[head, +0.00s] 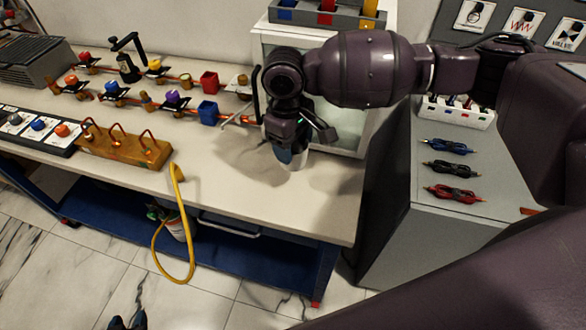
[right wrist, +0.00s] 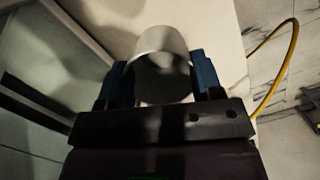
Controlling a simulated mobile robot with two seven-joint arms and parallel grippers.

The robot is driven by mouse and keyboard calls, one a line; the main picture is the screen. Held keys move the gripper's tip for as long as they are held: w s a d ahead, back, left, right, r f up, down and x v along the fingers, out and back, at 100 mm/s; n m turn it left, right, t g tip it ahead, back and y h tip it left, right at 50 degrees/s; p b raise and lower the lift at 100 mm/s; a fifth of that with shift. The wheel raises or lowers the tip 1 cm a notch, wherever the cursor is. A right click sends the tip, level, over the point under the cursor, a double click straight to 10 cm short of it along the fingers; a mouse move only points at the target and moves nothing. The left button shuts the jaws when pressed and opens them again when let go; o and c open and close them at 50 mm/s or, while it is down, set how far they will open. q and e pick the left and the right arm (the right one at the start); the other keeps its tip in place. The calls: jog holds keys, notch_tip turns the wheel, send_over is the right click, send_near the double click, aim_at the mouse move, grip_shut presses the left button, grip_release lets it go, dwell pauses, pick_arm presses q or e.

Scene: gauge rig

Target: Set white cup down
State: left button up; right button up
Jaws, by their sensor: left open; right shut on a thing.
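The white cup (head: 298,163) is under my right gripper (head: 290,150), low over the right part of the pale workbench top (head: 215,185). In the right wrist view, the white cup (right wrist: 162,42) sits between the two blue fingers of my right gripper (right wrist: 160,82), which is shut on it. Its rim faces the camera and its inside looks dark. In the head view my gripper hides most of the cup; I cannot tell whether its base touches the bench. My left gripper (head: 127,322) is open, only partly in view at the bottom edge, away from the cup.
A white cabinet (head: 346,130) stands right behind the cup. The bench top in front of the cup is clear.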

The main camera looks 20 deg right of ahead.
jog(key=shift+f+b, duration=0.55)
jog(key=shift+f, duration=3.65)
jog(key=shift+f, duration=0.15)
jog(key=o, duration=0.9)
